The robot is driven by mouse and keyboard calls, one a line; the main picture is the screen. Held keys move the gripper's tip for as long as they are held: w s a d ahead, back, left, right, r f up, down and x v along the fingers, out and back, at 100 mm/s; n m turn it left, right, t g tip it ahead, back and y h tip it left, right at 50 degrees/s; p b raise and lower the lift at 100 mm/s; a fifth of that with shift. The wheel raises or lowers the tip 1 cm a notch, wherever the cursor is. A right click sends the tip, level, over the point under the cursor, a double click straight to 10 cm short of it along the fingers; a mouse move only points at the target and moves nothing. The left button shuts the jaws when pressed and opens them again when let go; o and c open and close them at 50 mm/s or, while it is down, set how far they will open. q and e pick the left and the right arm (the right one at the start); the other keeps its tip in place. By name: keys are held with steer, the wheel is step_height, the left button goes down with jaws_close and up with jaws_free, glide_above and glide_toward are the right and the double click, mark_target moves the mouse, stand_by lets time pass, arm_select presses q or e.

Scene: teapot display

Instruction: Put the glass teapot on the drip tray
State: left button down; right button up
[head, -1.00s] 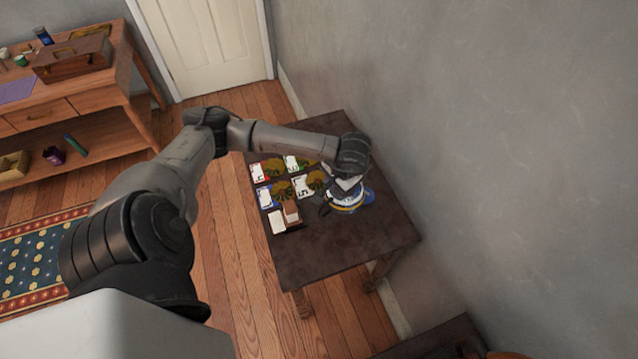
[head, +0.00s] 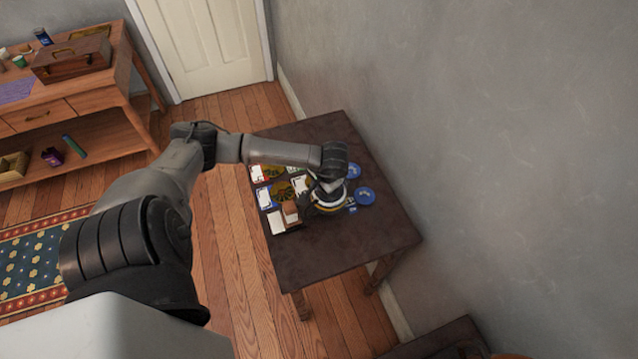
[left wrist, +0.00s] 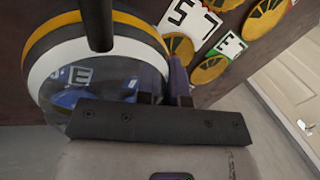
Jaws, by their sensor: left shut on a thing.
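My left gripper (head: 326,197) is over the dark table (head: 330,245) and shut on a round, see-through vessel with a white and a yellow band, which looks like the glass teapot (head: 330,209). In the left wrist view its banded rim (left wrist: 42,62) fills the upper left, with a blue lettered thing showing through the glass. The gripper body covers much of it in the head view, and I cannot tell whether it touches the table. I cannot make out the drip tray for certain. My right gripper is in neither current view.
The table's front is clear; a grey wall (head: 480,150) borders the right.

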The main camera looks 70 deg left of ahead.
arm_select(q)
steer(key=shift+a+r, duration=0.1)
arm_select(e)
steer(key=shift+a+f, duration=0.1)
arm_select(q)
steer(key=shift+f+b, duration=0.2)
steer(key=shift+b, duration=0.1)
arm_select(e)
steer(key=shift+f, duration=0.15)
arm_select(q)
steer(key=c, duration=1.2)
jaws_free()
steer(key=shift+c, duration=0.2)
